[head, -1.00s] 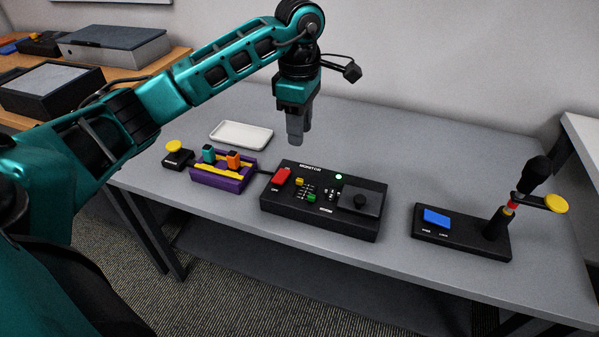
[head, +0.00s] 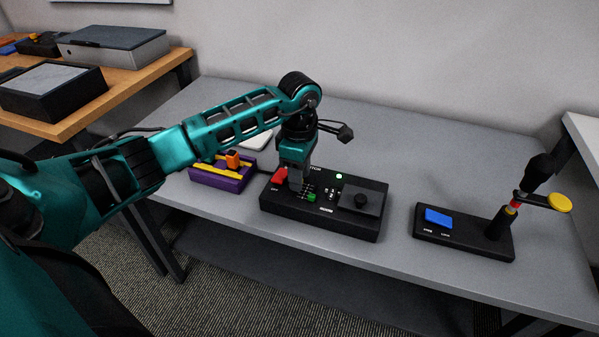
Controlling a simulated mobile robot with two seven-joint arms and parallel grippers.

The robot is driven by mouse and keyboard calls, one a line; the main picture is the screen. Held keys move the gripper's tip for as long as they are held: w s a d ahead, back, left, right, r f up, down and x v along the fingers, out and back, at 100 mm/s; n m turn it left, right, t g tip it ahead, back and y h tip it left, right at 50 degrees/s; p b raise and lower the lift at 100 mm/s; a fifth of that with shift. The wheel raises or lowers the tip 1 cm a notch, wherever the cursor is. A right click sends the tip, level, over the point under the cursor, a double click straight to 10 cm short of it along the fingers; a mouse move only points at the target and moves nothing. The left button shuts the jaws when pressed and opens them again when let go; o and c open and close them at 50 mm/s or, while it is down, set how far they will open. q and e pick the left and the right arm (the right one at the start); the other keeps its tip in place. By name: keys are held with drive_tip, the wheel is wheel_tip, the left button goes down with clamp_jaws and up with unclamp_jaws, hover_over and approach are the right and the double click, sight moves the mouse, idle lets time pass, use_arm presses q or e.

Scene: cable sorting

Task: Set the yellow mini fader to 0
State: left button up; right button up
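The black monitor box (head: 325,222) lies on the grey table. It carries a red switch (head: 279,176), a green fader knob (head: 312,197), a lit green lamp (head: 339,176) and a black joystick (head: 361,200). My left gripper (head: 297,187) points down at the box's left part, between the red switch and the green knob. Its fingers look close together, but I cannot tell whether they are shut. The yellow mini fader is hidden behind the fingers. Whether they touch it cannot be seen. My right gripper is not in view.
A purple holder (head: 222,178) with an orange plug (head: 233,159) stands left of the box. A white tray (head: 257,141) lies behind my arm. A black base with a blue button (head: 438,217) and a lever (head: 540,172) stands at the right.

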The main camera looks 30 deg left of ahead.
use_arm(q)
drive_tip(key=shift+c, duration=0.4)
clamp_jaws()
